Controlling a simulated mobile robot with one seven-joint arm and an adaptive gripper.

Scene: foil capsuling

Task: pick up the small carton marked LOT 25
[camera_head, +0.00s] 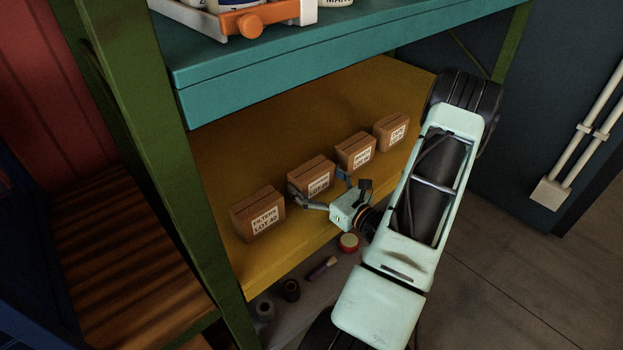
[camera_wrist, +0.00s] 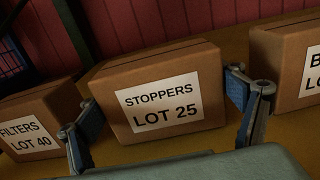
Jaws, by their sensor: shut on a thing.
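The small carton marked STOPPERS LOT 25 (camera_wrist: 165,80) is brown with a white label and fills the middle of the wrist view. In the head view the same carton (camera_head: 307,171) is second from the left in a row on the yellow shelf (camera_head: 290,258). My gripper (camera_wrist: 165,115) is shut on it, with one finger at its left side and one at its right side. In the head view my gripper (camera_head: 322,188) reaches it from the front. The carton appears to rest on the shelf; its underside is hidden.
The carton marked FILTERS LOT 40 (camera_head: 258,213) stands close on the left. Two more cartons (camera_head: 355,151) (camera_head: 391,132) stand to the right. A teal shelf (camera_head: 330,75) is above, and a green post (camera_head: 170,130) is at the left. Small items lie below the yellow shelf.

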